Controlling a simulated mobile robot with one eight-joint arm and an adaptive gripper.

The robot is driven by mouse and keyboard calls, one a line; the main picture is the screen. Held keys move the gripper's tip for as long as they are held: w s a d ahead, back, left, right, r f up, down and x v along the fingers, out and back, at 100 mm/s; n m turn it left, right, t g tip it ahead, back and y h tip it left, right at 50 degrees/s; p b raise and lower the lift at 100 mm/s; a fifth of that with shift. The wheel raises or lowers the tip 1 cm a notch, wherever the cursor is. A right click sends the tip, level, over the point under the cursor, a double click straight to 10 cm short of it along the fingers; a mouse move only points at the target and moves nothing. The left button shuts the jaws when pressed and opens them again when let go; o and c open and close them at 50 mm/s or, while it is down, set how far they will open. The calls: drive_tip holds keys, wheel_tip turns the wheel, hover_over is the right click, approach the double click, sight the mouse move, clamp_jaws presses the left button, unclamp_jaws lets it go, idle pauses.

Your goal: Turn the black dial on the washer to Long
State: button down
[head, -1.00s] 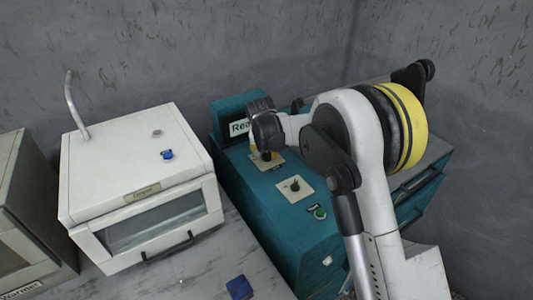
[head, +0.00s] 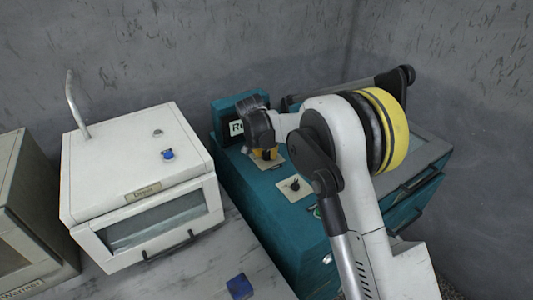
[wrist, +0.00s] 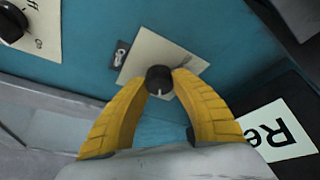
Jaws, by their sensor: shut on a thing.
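A black dial (wrist: 159,79) sits on a cream plate (wrist: 150,50) on the teal machine (wrist: 95,40). My gripper (wrist: 160,85) has its yellow fingertips closed on the two sides of this dial. A pale mark on the dial points toward the bottom of the wrist view, between the fingers. Lettering on the plate is not readable. In the head view my gripper (head: 265,154) is over the farther plate on the teal machine's top (head: 250,180), and the dial there is hidden.
A second black dial (head: 295,185) sits on a nearer plate, and shows at the wrist view's upper left (wrist: 12,22). A sign reading "Re..." (wrist: 277,130) stands close beside my gripper.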

drive_tip(key=c, duration=1)
unclamp_jaws()
drive_tip(key=shift+f, duration=0.1)
drive_tip(key=v, duration=1.2)
